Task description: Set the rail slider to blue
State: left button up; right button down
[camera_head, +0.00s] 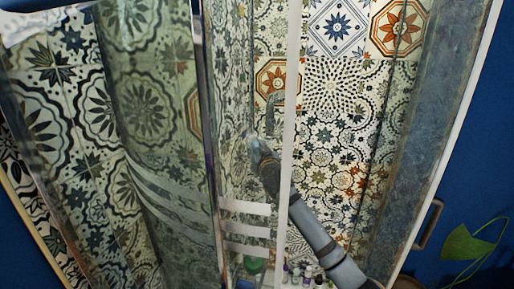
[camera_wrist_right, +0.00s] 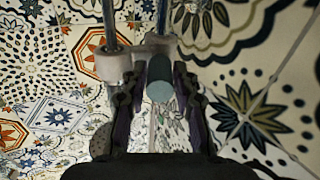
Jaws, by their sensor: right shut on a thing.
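In the right wrist view, the pale slider (camera_wrist_right: 132,54) sits across metal rail bars (camera_wrist_right: 109,18). A round grey-green knob (camera_wrist_right: 159,82) on it lies between the fingers of my right gripper (camera_wrist_right: 160,98), which is shut on it. In the head view, my right gripper (camera_head: 262,158) is inside the glass enclosure against the tiled wall, beside a grey curved pipe (camera_head: 277,100); the slider is too small to tell there. I cannot make out any blue mark on the rail. My left gripper is not in view.
A glass panel with pale stripes (camera_head: 170,195) and a white vertical frame bar (camera_head: 290,110) stand close to my right arm. Several small bottles (camera_head: 304,274) are at the bottom. A door handle (camera_head: 429,222) and a green leaf (camera_head: 466,243) are at the right.

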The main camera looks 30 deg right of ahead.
jog(key=shift+f, duration=0.5)
jog(key=c, duration=1.3)
grip_release()
jog(key=shift+r, duration=0.1)
jog(key=shift+v, duration=5.95)
jog(key=shift+a, duration=0.1)
